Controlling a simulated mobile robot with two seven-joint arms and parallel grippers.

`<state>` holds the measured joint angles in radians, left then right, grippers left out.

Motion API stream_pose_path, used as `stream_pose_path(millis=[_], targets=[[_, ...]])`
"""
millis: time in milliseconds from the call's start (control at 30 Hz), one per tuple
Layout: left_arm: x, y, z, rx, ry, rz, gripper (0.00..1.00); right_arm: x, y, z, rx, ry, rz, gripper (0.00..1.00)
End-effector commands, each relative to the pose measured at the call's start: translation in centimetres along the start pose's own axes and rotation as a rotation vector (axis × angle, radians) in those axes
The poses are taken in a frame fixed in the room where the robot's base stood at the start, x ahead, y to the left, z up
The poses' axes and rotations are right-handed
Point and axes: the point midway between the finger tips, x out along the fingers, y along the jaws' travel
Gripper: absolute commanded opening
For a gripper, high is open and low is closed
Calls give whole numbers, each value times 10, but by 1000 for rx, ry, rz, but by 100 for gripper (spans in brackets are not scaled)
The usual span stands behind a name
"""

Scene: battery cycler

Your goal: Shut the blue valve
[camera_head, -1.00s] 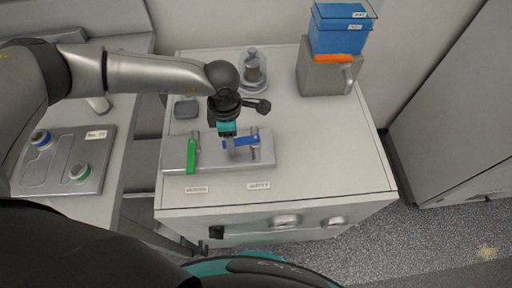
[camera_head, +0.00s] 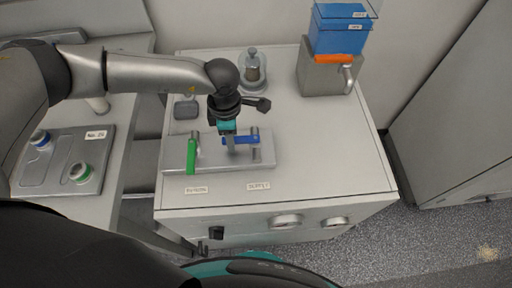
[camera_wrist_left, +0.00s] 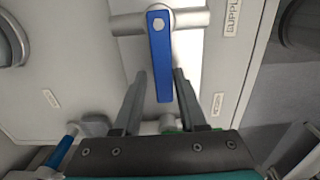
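The blue valve (camera_head: 240,140) is on a grey plate (camera_head: 176,163) on the cabinet top. Its blue lever points left from its pipe in the head view. In the left wrist view the blue lever (camera_wrist_left: 160,58) lies about square across the short pipe (camera_wrist_left: 190,19). My left gripper (camera_head: 230,150) is over the lever's outer part. In the wrist view its two fingers (camera_wrist_left: 157,85) are apart, one on each side of the lever, with visible gaps. The green valve (camera_head: 191,156) stands to the left, its lever pointing toward the front. My right gripper is not in view.
A glass-like vessel (camera_head: 252,70) and a grey container (camera_head: 326,80) with a blue box (camera_head: 338,32) stand at the back. The cabinet top's right side is clear.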

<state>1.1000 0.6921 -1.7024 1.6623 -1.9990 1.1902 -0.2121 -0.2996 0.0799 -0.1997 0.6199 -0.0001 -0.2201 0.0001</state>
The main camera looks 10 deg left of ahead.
Motion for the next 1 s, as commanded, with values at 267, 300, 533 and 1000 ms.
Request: stream_pose_path(millis=[267, 300, 533, 1000], targets=[[-1, 0, 0, 0, 1, -1, 44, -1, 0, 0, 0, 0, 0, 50], [-2, 0, 0, 0, 1, -1, 44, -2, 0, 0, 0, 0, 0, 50], [-27, 1, -1, 0, 1, -1, 44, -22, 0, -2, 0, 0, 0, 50], [-80, 4, 0, 1, 1, -1, 44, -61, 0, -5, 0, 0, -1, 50]])
